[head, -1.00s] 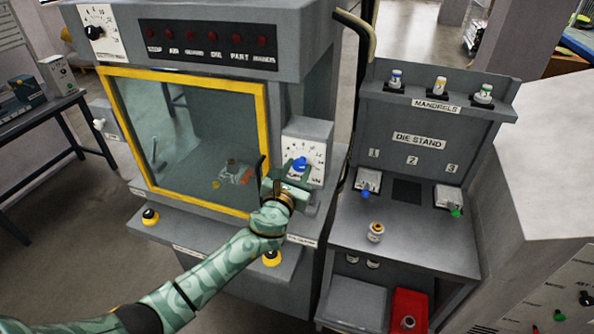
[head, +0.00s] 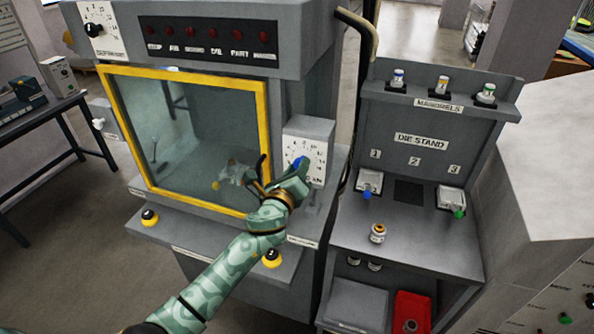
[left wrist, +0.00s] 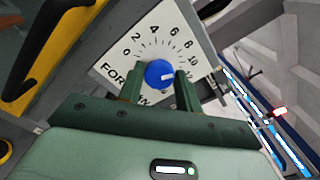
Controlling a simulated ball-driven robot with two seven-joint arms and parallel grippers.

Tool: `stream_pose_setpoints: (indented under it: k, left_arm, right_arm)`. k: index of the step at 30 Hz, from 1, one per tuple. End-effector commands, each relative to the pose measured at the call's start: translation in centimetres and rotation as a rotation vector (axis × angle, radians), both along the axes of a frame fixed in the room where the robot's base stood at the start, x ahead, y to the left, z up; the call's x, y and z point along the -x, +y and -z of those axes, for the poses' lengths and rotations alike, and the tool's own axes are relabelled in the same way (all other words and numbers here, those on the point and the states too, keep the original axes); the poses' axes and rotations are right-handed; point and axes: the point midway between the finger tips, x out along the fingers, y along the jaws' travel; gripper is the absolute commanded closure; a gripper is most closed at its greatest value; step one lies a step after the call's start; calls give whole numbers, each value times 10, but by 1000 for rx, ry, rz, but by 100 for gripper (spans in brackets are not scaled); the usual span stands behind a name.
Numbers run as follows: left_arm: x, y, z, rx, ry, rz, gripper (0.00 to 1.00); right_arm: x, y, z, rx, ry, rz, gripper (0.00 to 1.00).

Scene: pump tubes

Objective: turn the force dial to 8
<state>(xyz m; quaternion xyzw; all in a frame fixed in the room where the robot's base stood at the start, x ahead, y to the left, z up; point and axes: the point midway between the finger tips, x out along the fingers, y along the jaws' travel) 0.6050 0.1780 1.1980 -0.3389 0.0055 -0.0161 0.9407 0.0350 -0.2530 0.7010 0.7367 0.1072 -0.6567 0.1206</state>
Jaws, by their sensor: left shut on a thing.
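The force dial is a round blue knob (left wrist: 159,74) on a white numbered face (left wrist: 118,68), fixed to a grey box (head: 318,128) right of the yellow-framed window. In the left wrist view a white mark on the knob points right, toward the high end of the scale, beyond the 8 and near the last numbers. One finger partly covers that end, so the exact reading is unclear. My left gripper (left wrist: 159,88) is shut on the knob, one finger on each side. It also shows in the head view (head: 298,172), covering part of the knob. My right gripper is out of view.
The yellow window frame (head: 262,140) stands close left of my left gripper. A black handle (head: 260,168) sticks out near my wrist. The die stand (head: 420,140) with small bottles is to the right. Yellow buttons (head: 271,258) sit on the ledge below.

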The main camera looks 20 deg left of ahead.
Motion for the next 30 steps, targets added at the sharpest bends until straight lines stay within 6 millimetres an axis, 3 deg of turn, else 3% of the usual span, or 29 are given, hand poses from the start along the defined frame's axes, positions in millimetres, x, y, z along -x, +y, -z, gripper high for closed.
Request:
stream_pose_setpoints:
  k: [15,30]
  left_arm:
    - [0,1,2,310,13,0,88]
    - [0,1,2,357,15,0,88]
  right_arm:
    - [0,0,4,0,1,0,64]
    - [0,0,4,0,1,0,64]
